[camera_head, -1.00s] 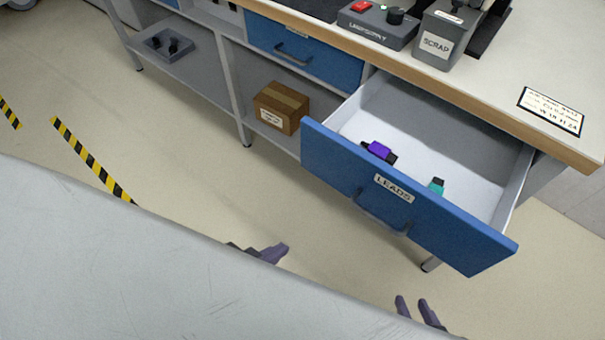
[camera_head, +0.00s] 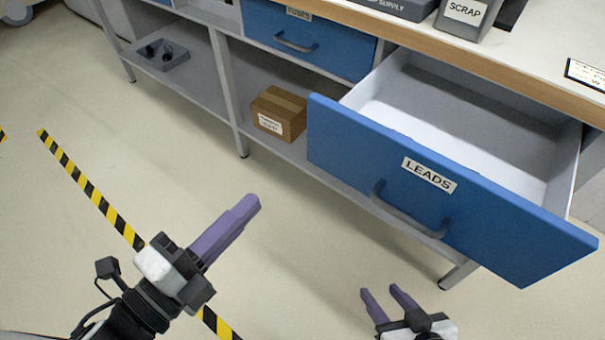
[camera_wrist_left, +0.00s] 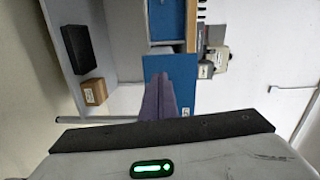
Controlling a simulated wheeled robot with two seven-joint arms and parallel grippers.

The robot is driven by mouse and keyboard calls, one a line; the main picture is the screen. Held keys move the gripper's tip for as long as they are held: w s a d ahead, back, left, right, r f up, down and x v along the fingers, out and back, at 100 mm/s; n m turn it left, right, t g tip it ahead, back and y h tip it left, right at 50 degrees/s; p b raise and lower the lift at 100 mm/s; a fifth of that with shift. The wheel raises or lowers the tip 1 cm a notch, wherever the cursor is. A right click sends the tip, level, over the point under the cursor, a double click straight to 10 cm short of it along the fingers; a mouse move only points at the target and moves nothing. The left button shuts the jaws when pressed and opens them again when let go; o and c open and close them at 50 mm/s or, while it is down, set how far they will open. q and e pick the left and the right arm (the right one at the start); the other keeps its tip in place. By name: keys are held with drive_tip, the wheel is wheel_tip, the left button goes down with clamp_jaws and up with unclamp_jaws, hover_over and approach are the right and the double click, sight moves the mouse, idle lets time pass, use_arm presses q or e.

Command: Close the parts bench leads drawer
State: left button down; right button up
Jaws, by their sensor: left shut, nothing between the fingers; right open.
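The blue drawer labelled LEADS (camera_head: 370,150) stands pulled out from the bench in the head view, with a dark bar handle (camera_head: 405,215) on its front. The visible part of its white inside looks empty; the space close behind the front panel is hidden. The blue drawer front also shows in the left wrist view (camera_wrist_left: 158,68), beyond the fingers. My left gripper (camera_head: 252,203) is shut and empty, left of the drawer front and apart from it. My right gripper (camera_head: 384,294) is open and empty, below the drawer front and apart from it.
A shut blue FUSES drawer (camera_head: 340,48) sits left of the open one. A cardboard box (camera_head: 278,114) and a grey tray (camera_head: 155,58) rest on the lower shelf. A SCRAP bin (camera_head: 465,14) stands on the bench top. The floor left of the drawer is clear.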

use_arm(q)
drive_tip(key=m, duration=0.1)
approach(317, 143)
drive_tip(key=shift+h, duration=0.3)
drive_tip(key=x, duration=0.6)
drive_tip(key=shift+w+f, duration=0.1)
drive_tip(key=shift+w, duration=0.05)
drive_tip(key=shift+w+d, duration=0.1)
